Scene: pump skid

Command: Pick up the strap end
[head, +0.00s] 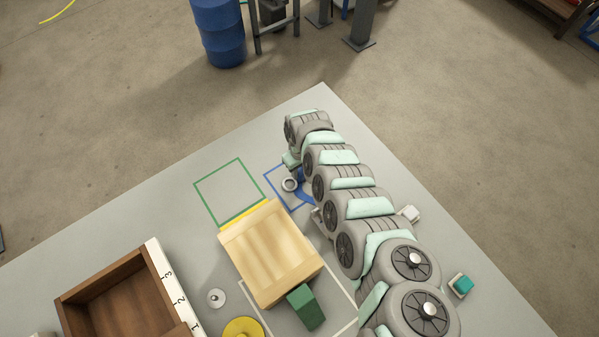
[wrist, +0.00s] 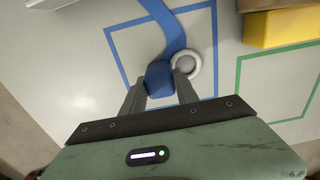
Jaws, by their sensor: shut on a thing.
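The blue strap (wrist: 171,32) runs from the top edge of the wrist view down to its end (wrist: 159,74), which lies between the two fingers. My gripper (wrist: 160,82) is shut on the strap end, inside a blue square outline on the pale table. In the head view a piece of the blue strap (head: 305,197) shows beside my arm. My gripper (head: 291,163) is mostly hidden there by the arm. A whitish ring (wrist: 195,65) lies close to the right finger; whether they touch I cannot tell.
A light wooden block (head: 268,250) with a yellow strip stands left of my arm, a green block (head: 307,307) against it. A brown open tray (head: 118,305) with a numbered edge stands at the lower left. The green square outline (head: 211,175) is empty.

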